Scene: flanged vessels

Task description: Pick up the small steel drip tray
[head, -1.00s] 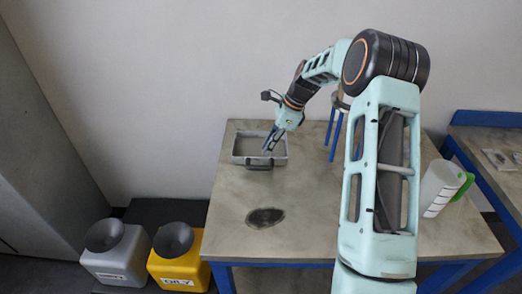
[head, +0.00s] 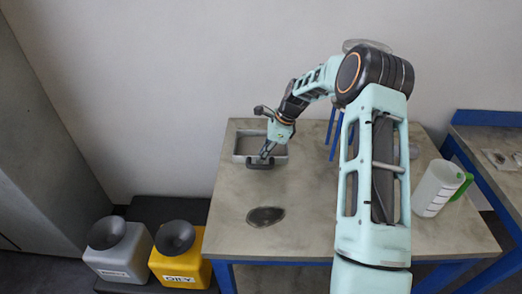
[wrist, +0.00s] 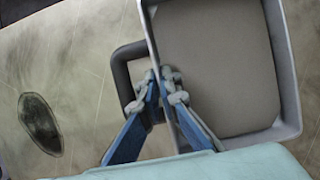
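The small steel drip tray (head: 281,152) is a shallow grey rectangular pan lying on the table near its back left. It has a dark handle (head: 260,163) on its front side. In the wrist view the tray (wrist: 281,60) fills the right half, and the handle (wrist: 121,77) projects left from its wall. My gripper (head: 265,156) is low at the front wall, by the handle. In the wrist view the fingertips of my gripper (wrist: 163,84) are close together across that wall, one on the handle side and one on the inner side. Whether they press on the wall is unclear.
A dark oval patch (head: 265,216) marks the table (head: 310,240) in front of the tray. A white jug with a green handle (head: 435,190) stands at the right. Grey (head: 118,255) and yellow (head: 180,265) containers stand at left, off the table.

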